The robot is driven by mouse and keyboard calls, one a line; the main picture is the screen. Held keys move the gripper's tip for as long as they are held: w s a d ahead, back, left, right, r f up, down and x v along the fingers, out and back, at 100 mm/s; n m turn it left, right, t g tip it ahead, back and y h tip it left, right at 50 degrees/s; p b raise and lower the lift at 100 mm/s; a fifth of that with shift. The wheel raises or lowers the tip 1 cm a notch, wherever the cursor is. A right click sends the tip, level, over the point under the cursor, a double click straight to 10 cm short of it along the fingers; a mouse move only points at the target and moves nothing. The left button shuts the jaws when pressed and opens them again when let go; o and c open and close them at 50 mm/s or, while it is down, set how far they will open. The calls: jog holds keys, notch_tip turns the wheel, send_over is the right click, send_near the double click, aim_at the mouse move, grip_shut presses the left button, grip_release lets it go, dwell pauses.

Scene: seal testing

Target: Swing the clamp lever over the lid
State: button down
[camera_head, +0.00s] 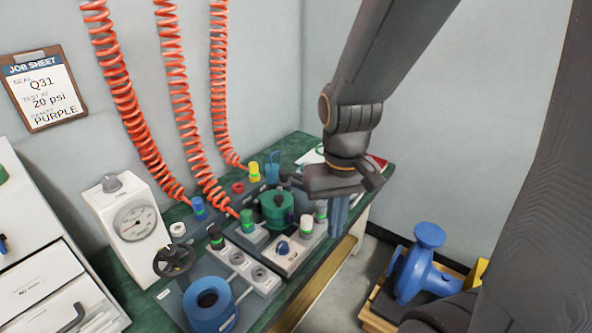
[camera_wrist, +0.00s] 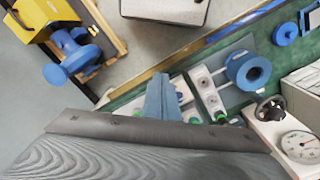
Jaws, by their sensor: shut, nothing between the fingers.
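A round green vessel with a green lid (camera_head: 276,206) stands on the grey bench fixture in the head view. A small upright blue part (camera_head: 272,170) stands behind it; I cannot tell whether this is the clamp lever. My gripper (camera_head: 337,222) hangs to the right of the lid, fingers pointing down, shut and empty. It appears apart from the lid, near the bench's front edge. In the wrist view the blue fingers (camera_wrist: 161,96) are together and hide part of the fixture. The area right behind the lid is partly covered by my wrist.
A gauge box (camera_head: 134,222), a black handwheel (camera_head: 174,259) and a blue cylinder (camera_head: 208,302) stand left. A white switch box (camera_head: 290,258) sits in front. A blue flanged part (camera_head: 424,262) is on a floor pallet.

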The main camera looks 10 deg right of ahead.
jog(key=w+d+m+t, duration=0.1)
jog(key=w+d+m, duration=0.1)
jog(key=w, duration=1.7)
jog(key=w+d+f+m+t+h, duration=0.1)
jog(key=w+d+m+t, duration=0.1)
jog(key=w, duration=1.8)
jog(key=shift+w+d+m+h, duration=0.25)
jog(key=shift+w+m+h, duration=0.05)
notch_tip(320, 180, down, 11)
jog(key=p, duration=0.2)
jog(key=shift+f, duration=0.2)
jog(key=shift+s+d, duration=0.1)
jog(key=shift+s, duration=0.05)
